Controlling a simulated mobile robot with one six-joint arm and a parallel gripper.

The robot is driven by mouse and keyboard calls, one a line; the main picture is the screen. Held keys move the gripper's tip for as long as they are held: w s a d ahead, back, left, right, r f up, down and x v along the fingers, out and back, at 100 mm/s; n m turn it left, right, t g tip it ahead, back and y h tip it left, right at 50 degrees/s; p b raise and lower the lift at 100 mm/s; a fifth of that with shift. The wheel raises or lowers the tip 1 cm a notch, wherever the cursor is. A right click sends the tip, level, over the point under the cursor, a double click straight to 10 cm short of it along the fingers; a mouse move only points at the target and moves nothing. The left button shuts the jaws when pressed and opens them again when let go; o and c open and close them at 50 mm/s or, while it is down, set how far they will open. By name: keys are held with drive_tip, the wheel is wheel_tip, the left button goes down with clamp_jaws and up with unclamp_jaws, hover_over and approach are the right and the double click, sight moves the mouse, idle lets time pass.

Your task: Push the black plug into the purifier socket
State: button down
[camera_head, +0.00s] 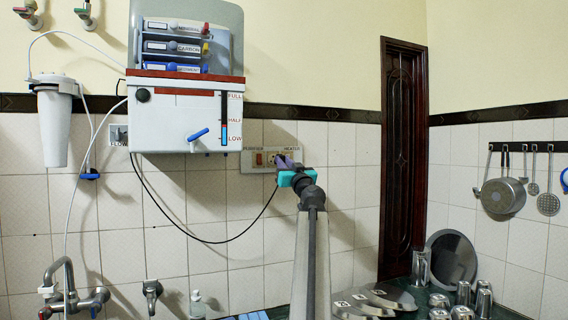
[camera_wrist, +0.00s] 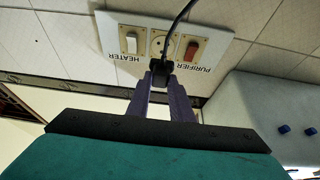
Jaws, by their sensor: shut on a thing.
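The black plug (camera_wrist: 160,69) is between the purple fingertips of my gripper (camera_wrist: 161,80), which is shut on it. The socket panel (camera_wrist: 113,33) is on the wall just beyond the plug and appears upside down in the wrist view. Its round socket (camera_wrist: 156,45) sits between the heater switch and the red purifier switch, partly hidden by the plug's cord. I cannot tell whether the plug touches the panel. In the head view my gripper (camera_head: 283,162) is in front of the panel (camera_head: 252,162) and hides the plug.
The black cord (camera_head: 225,241) hangs in a loop from the white purifier (camera_head: 170,122) to my gripper. A filter canister (camera_head: 55,125) and a tap (camera_head: 70,295) are at the left. Steel cups (camera_head: 463,293) and a plate (camera_head: 452,258) stand on the counter at the right.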

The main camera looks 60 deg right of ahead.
drive_tip(key=shift+w+d+p, duration=0.35)
drive_tip(key=shift+w+d, duration=0.45)
drive_tip(key=shift+w, duration=0.25)
drive_tip(key=shift+w+d+p, duration=0.3)
drive_tip(key=shift+w+d, duration=0.45)
drive_tip(key=shift+w, duration=0.3)
drive_tip(key=shift+b, duration=2.3)
idle(1.3)
drive_tip(key=shift+w+d+f+b, duration=0.1)
drive_tip(key=shift+w+d+b, duration=0.25)
drive_tip(key=shift+b, duration=0.15)
idle(0.6)
drive_tip(key=c, duration=1.5)
unclamp_jaws()
drive_tip(key=shift+s+a, duration=0.1)
